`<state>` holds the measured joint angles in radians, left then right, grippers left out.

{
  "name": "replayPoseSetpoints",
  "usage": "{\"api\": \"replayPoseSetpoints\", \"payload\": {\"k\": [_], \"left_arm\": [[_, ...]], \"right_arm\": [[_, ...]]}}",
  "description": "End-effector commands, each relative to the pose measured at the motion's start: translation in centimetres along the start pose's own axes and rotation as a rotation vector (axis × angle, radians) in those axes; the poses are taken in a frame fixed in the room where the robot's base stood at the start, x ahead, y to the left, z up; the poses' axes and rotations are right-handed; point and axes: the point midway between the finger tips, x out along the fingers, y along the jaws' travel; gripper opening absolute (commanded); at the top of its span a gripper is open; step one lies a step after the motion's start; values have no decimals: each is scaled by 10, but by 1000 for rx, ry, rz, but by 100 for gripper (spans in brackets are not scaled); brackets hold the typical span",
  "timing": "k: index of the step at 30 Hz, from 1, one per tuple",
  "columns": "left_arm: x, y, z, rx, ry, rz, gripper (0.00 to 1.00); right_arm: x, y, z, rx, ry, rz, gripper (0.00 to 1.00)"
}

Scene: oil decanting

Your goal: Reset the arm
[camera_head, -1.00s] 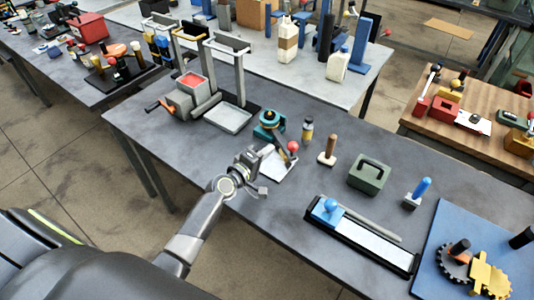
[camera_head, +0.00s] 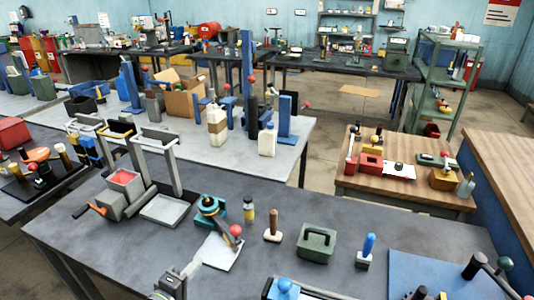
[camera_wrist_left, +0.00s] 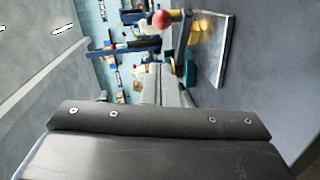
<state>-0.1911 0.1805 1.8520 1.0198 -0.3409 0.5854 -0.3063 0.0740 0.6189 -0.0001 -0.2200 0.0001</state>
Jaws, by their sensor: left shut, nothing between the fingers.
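My left gripper (camera_head: 182,278) shows at the bottom edge of the head view, partly cut off by it. It is shut and empty, in front of and to the left of the white sheet (camera_head: 220,252) on the dark grey table. In the left wrist view its shut fingers (camera_wrist_left: 165,84) point away from the camera, with nothing between them. My right gripper is in neither view.
A paler table (camera_head: 215,155) stands behind.

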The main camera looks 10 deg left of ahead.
Motion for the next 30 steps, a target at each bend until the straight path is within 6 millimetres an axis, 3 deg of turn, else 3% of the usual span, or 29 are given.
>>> {"api": "replayPoseSetpoints", "payload": {"k": [5,9,13,21,30], "left_arm": [[-16,-7,19,148,-76,-73,0],[-51,-26,44,419,-207,-226,0],[-95,-46,55,676,-330,-408,0],[-184,-72,46,1007,-514,-765,0],[-262,-72,29,1147,-640,-1062,0]], "right_arm": [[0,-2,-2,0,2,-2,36],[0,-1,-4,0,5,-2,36],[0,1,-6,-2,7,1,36],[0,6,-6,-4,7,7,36],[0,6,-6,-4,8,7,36]]}}
